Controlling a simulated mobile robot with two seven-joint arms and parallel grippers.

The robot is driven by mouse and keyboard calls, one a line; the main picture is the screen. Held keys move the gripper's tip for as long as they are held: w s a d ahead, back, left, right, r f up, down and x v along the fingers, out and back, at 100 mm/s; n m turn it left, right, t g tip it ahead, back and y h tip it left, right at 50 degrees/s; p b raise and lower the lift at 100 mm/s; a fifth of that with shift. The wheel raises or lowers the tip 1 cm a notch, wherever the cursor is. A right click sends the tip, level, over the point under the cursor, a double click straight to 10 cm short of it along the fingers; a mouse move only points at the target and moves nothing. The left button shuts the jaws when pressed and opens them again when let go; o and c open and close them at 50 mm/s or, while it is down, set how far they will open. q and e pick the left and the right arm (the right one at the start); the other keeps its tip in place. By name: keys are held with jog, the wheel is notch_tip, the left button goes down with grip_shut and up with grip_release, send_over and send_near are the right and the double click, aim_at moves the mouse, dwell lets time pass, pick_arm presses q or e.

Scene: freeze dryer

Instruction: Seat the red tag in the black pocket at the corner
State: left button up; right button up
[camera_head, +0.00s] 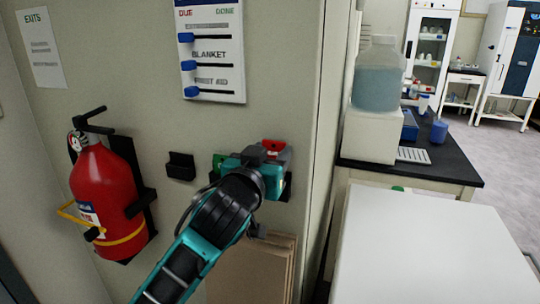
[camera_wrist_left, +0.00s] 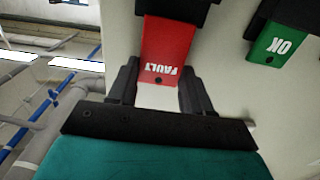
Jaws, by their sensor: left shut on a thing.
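The red tag (camera_head: 275,146) is at the wall corner, and its FAULT lettering shows upside down in the left wrist view (camera_wrist_left: 168,45). My left gripper (camera_head: 268,157) is shut on the tag's free end, with a finger at each side edge. The tag's other end meets the black pocket at the corner (camera_head: 288,186), which overlaps it in the left wrist view (camera_wrist_left: 180,8). I cannot tell how deep it sits. My gripper hides much of that pocket in the head view. My right gripper is not in view.
A green OK tag (camera_wrist_left: 280,42) sits in a neighbouring black holder, partly hidden by my gripper in the head view (camera_head: 219,162). An empty black pocket (camera_head: 181,166) is further left. A red fire extinguisher (camera_head: 104,190) hangs left; cardboard (camera_head: 250,272) leans below.

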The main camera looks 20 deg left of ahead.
pick_arm(q)
jog(key=shift+f, duration=0.1)
dwell(0.7)
jog(key=shift+f, duration=0.2)
dwell(0.4)
jog(key=shift+f, duration=0.55)
jog(key=shift+f, duration=0.1)
dwell(0.4)
jog(key=shift+f+b, duration=0.8)
jog(key=shift+f, duration=0.15)
jog(key=shift+f, duration=0.4)
jog(key=o, duration=1.1)
jog(key=shift+c, duration=0.2)
